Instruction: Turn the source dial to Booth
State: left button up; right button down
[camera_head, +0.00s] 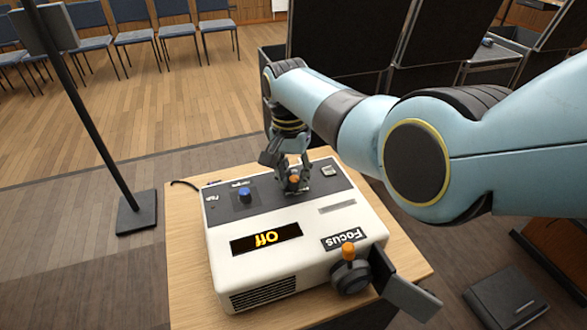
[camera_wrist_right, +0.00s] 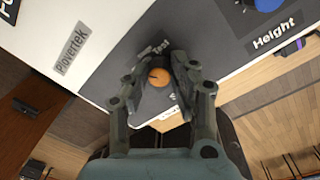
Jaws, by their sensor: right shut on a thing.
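A white box-shaped device (camera_head: 270,283) with a dark grey top panel (camera_head: 218,206) stands on a small wooden table. A knob with an orange top (camera_head: 294,180) sits on the panel and also shows in the right wrist view (camera_wrist_right: 159,77). My right gripper (camera_head: 285,178) reaches down from above, its fingers shut around this knob. Its fingers hide part of the lettering beside the knob, so I cannot read what it is set to. A display on the device (camera_head: 266,239) reads "Off" upside down. My left gripper is not in view.
A blue knob (camera_head: 244,195) sits on the panel's left side, near the "Height" label (camera_wrist_right: 274,37). A black knob with an orange piece (camera_head: 349,275) is at the front right, below the "Focus" label (camera_head: 345,239). The wooden table (camera_head: 188,285) has bare edges. A black stand (camera_head: 136,214) is at left.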

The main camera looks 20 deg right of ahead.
aim_at(290, 178)
jog(key=shift+r+n+p, duration=0.1)
jog(key=shift+n+p, duration=0.35)
jog(key=shift+n, duration=0.65)
jog(key=c, duration=1.1)
grip_release()
jog(key=r, duration=1.1)
jog(key=shift+w+a+r, duration=0.2)
jog(key=shift+a+r, duration=0.1)
jog(key=shift+r, duration=0.1)
